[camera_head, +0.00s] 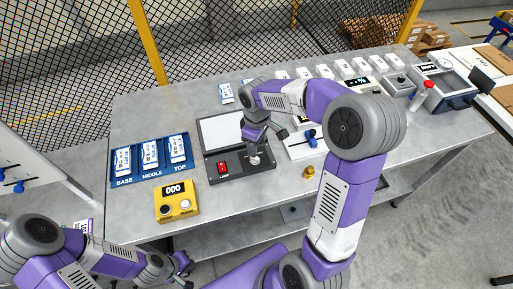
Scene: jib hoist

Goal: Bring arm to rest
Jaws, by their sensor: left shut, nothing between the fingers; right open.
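My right arm reaches up over the table and bends back down to the left. Its gripper (254,156) is open, pointing down at the front right of a dark console (238,174). A small pale knob-like part (255,160) shows at the fingertips; I cannot tell whether they touch it. The console has a red switch (222,167) at its left and a pale grey panel (219,131) behind. My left gripper (183,267) is shut and empty, low in front of the table's front edge. No jib arm can be made out for certain.
On the table (140,110) a blue tray (150,181) marked BASE, MIDDLE, TOP holds white blocks. A yellow box (176,202) reading 000, a blue-handled device (305,146) and a brass knob (309,172) stand near the front. Several white modules line the back. The back left is clear.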

